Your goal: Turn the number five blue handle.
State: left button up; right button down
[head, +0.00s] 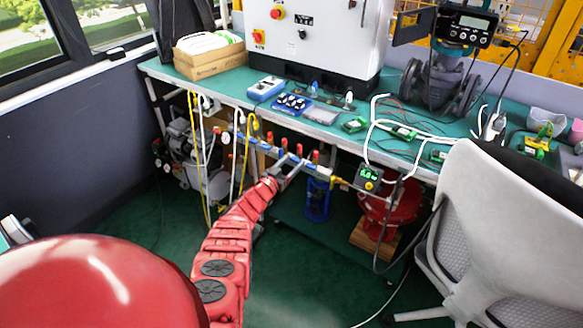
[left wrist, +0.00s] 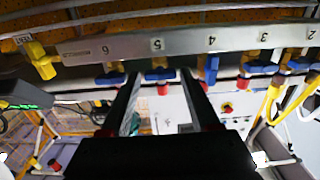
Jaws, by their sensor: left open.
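The number five blue handle (left wrist: 160,75) sits under the label 5 on a grey metal bar (left wrist: 180,44) in the left wrist view. It lies roughly along the bar. My left gripper (left wrist: 160,78) is open, its two dark fingers reaching toward the bar on either side of this handle. I cannot tell whether they touch it. The number six blue handle (left wrist: 110,77) is left of the fingers, and the number four handle (left wrist: 209,68), turned across the bar, is close to the right finger. In the head view my left gripper (head: 285,170) is at the manifold below the bench edge, and the handle there is unclear.
A yellow valve (left wrist: 42,62) is at the bar's left end in the wrist view. A chair (head: 500,225) stands right.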

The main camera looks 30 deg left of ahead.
pick_arm(q)
grip_shut()
dwell(0.3)
